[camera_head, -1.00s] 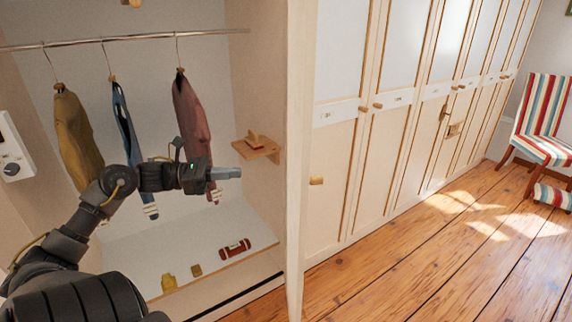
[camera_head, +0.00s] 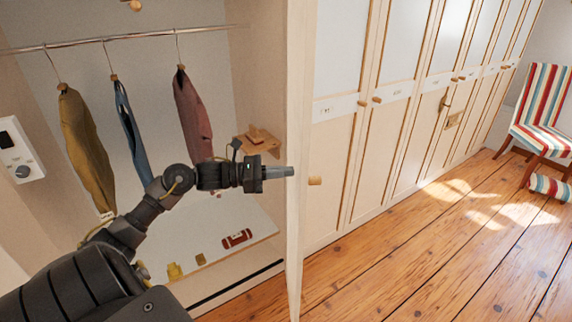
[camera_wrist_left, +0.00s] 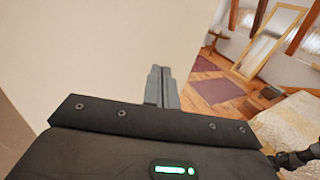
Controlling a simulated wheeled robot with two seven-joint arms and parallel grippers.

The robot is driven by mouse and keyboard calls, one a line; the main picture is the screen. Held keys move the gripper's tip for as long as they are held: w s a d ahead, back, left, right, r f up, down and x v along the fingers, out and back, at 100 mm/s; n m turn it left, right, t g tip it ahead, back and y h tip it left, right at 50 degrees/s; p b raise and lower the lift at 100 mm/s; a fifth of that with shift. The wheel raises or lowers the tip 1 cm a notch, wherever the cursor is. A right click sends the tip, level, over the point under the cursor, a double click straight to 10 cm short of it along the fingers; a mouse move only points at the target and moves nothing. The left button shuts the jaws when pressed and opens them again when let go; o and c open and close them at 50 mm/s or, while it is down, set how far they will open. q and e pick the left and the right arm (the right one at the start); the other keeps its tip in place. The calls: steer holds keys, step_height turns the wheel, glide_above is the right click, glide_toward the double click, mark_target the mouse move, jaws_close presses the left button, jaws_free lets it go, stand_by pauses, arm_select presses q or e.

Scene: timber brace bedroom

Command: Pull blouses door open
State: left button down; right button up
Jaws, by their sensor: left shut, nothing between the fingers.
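A pale door (camera_head: 296,250) stands swung out, nearly edge-on, at the right side of an open wardrobe bay holding garments. A wooden knob (camera_head: 315,181) sticks out on its right side. No blouses label is readable, so I cannot tell for sure that it is the blouses door. My left gripper (camera_head: 290,171) is shut and empty, its tips overlapping the door's edge in the head view; contact is unclear. In the left wrist view the shut fingers (camera_wrist_left: 163,82) lie against the backdrop of a pale panel (camera_wrist_left: 90,60). My right gripper is not seen.
Garments hang on a rail (camera_head: 150,36) in the bay. A small shelf (camera_head: 258,146) is on its right wall, and a red roll (camera_head: 237,239) lies on its floor. Shut wardrobe doors run to the right. A striped chair (camera_head: 545,110) stands far right; the wooden floor between is largely clear.

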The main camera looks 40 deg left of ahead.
arm_select(q)
steer(key=shift+w+d, duration=0.3)
